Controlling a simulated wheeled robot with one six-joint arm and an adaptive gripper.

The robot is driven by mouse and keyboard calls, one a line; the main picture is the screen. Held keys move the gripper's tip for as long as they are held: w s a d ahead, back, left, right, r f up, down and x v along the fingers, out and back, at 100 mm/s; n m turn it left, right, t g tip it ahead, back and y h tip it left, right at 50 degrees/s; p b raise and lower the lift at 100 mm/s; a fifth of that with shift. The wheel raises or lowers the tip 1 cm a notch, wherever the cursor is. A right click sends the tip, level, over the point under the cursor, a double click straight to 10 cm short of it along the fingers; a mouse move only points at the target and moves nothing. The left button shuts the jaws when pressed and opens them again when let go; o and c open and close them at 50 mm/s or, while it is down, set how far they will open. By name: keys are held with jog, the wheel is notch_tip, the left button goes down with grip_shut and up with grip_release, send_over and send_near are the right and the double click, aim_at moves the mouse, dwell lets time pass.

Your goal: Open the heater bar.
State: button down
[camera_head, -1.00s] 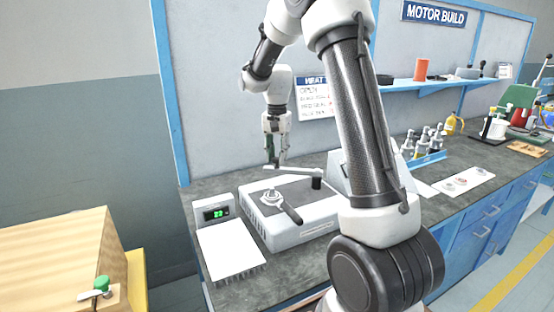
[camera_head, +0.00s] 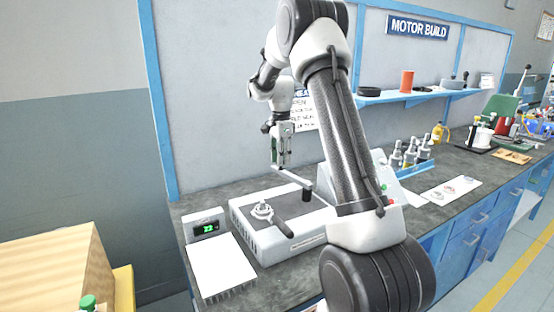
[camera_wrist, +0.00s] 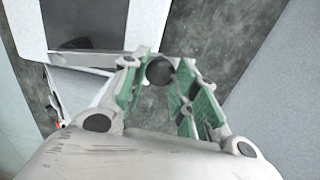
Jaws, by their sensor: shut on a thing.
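The heater bar (camera_head: 292,178) is a light grey arm on the grey bench machine (camera_head: 262,242). It runs from a black post (camera_head: 307,194) at the machine's back right, up and left to my gripper (camera_head: 281,163). In the wrist view the bar (camera_wrist: 95,58) comes in from the left, and a round dark knob (camera_wrist: 160,70) sits at its end between the green finger pads. My gripper (camera_wrist: 164,88) is shut on this knob. The machine's dark top plate (camera_head: 285,206) is partly in view. My arm hides the area right of the post.
A round metal fixture (camera_head: 262,211) with a black handle (camera_head: 284,228) sits on the machine's top. A display box (camera_head: 206,227) and a white pad (camera_head: 221,267) stand at left. A sloped control box (camera_head: 402,194) and several bottles (camera_head: 411,152) stand at right. Bare bench shows behind the machine.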

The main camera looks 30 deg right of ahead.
jog(key=shift+w+d, duration=0.1)
jog(key=shift+d, duration=0.15)
dwell(0.3)
jog(key=c, duration=1.1)
grip_release()
jog(key=shift+r, duration=0.15)
notch_tip(320, 180, up, 12)
jog(key=shift+f, duration=0.1)
